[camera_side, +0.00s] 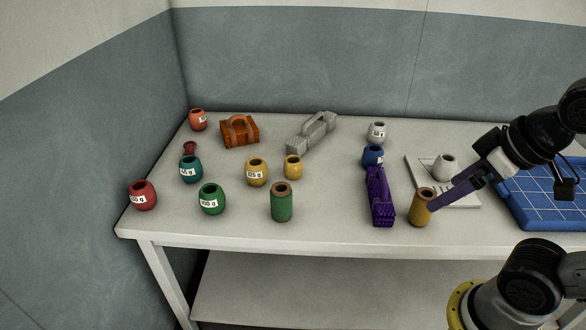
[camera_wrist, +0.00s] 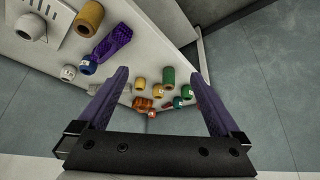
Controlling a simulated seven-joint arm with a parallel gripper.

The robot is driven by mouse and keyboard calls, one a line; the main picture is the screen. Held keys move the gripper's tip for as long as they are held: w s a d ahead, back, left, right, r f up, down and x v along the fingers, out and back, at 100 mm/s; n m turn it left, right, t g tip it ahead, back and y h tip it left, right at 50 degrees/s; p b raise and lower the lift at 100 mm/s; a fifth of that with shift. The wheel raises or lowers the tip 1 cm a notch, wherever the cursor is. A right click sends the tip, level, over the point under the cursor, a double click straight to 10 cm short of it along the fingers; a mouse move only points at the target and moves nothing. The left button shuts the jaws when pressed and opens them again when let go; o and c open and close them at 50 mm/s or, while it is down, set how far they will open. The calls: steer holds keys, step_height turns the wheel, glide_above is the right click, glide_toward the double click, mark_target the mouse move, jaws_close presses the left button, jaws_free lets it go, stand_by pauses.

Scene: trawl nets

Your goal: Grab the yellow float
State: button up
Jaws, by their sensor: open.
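Two yellow barrel-shaped floats stand side by side mid-table: a labelled one (camera_side: 256,172) and a smaller one (camera_side: 293,167). In the wrist view the smaller float (camera_wrist: 140,84) and the labelled float (camera_wrist: 166,90) appear between my fingers, at a distance. A mustard-yellow cylinder with a brown top (camera_side: 420,210) stands near the front edge at right. My gripper (camera_side: 435,204) is open and empty; its purple fingers overlap that cylinder in the side view. In the wrist view the cylinder (camera_wrist: 90,14) lies outside the fingers (camera_wrist: 159,75).
A purple net bundle (camera_side: 380,200) and a blue float (camera_side: 373,155) stand left of the mustard cylinder. A green cylinder (camera_side: 281,205) stands in front of the yellow floats. Green (camera_side: 211,200), teal (camera_side: 191,170) and red (camera_side: 143,196) floats stand left. A blue gridded tray (camera_side: 515,213) is at right.

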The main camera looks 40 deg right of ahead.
steer(key=w+r+t, duration=0.2)
steer(key=w+r, duration=0.5)
steer(key=w+d+r, duration=0.1)
steer(key=w+r, duration=0.2)
steer(key=w, duration=1.2)
steer(key=g, duration=0.3)
glide_above(295, 161)
steer(key=s, duration=0.4)
step_height(295, 161, down, 25)
steer(key=x, duration=0.6)
steer(key=shift+f, duration=0.4)
steer(key=shift+x, duration=3)
steer(key=shift+d, duration=0.1)
steer(key=c, duration=1.3)
